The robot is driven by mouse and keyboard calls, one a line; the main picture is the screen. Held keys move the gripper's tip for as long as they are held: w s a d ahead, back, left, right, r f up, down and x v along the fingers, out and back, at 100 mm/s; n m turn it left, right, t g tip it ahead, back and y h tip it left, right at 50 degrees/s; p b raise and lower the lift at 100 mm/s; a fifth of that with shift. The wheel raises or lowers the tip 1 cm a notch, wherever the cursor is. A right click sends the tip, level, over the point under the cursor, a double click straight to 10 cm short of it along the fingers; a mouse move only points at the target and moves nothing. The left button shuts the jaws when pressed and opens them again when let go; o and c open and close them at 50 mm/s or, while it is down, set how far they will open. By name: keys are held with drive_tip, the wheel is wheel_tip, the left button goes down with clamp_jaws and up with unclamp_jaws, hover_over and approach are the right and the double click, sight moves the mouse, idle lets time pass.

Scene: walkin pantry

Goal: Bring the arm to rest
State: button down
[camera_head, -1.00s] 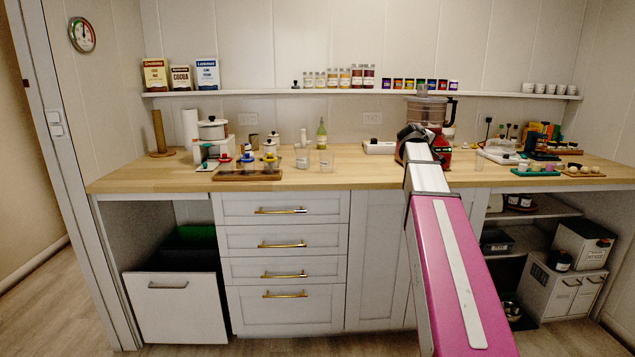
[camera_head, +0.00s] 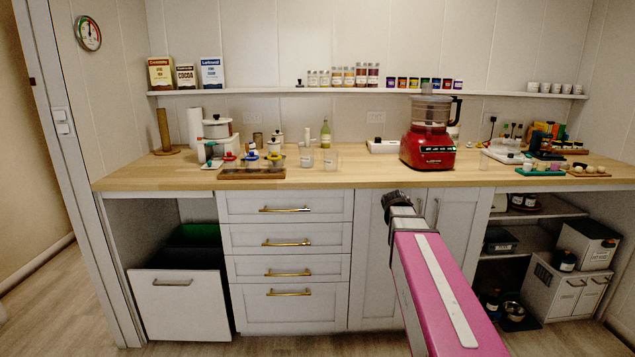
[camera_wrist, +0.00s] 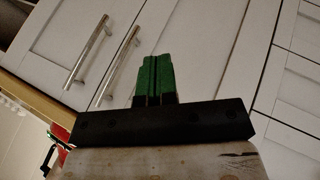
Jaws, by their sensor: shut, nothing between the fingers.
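My gripper (camera_wrist: 157,75) shows in the wrist view as two green fingers pressed together, with nothing between them. White cabinet doors with metal handles (camera_wrist: 87,52) fill the view beyond the fingers. In the head view my pink and white arm reaches forward from the bottom right. Its dark end is in front of the lower cabinet doors (camera_head: 375,255), below the countertop edge. The fingers themselves cannot be made out in the head view.
The wooden countertop (camera_head: 370,180) runs above my arm's end, with a red food processor (camera_head: 428,150) near its edge. A drawer stack (camera_head: 285,260) is to the left. Open shelves (camera_head: 530,244) are to the right. A bin drawer (camera_head: 180,305) is pulled out at the left.

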drive_tip(key=s+a+f+m+g+y, duration=0.1)
drive_tip(key=s+a+f+g+y, duration=0.1)
drive_tip(key=s+a+f, duration=0.4)
drive_tip(key=s+a+f+m+g+y, duration=0.2)
drive_tip(key=s+a+f, duration=0.4)
drive_tip(key=s+f, duration=0.7)
drive_tip(key=shift+s+a+g+y, duration=0.15)
drive_tip(key=shift+s+g+y, duration=0.25)
drive_tip(key=shift+s+g, duration=0.5)
drive_tip(key=shift+s, duration=0.1)
